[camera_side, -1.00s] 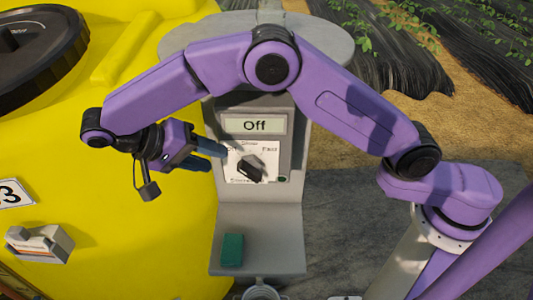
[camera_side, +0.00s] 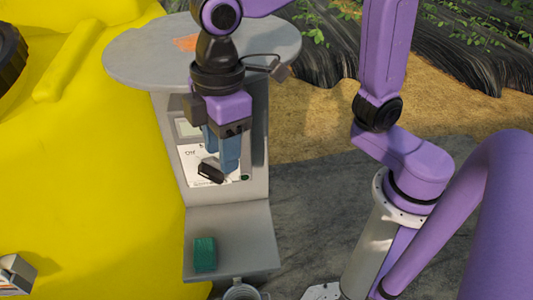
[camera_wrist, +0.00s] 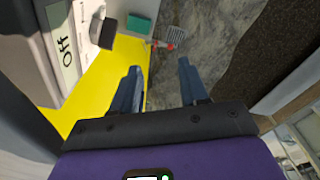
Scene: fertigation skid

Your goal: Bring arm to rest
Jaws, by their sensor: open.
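My gripper (camera_side: 222,160) points down in front of the control panel, with its blue fingers apart. In the wrist view the open gripper (camera_wrist: 158,80) has nothing between its fingers. The panel's black knob (camera_side: 210,173) is close behind the fingers in the side view; in the wrist view the knob (camera_wrist: 102,34) stands clear of them, to the left. The display (camera_wrist: 67,44) reads Off in the wrist view; my gripper partly hides it in the side view.
A green block (camera_side: 205,254) lies on the grey shelf (camera_side: 245,235) below the panel. A round grey top (camera_side: 135,55) caps the pedestal, and a large yellow tank (camera_side: 90,150) stands left.

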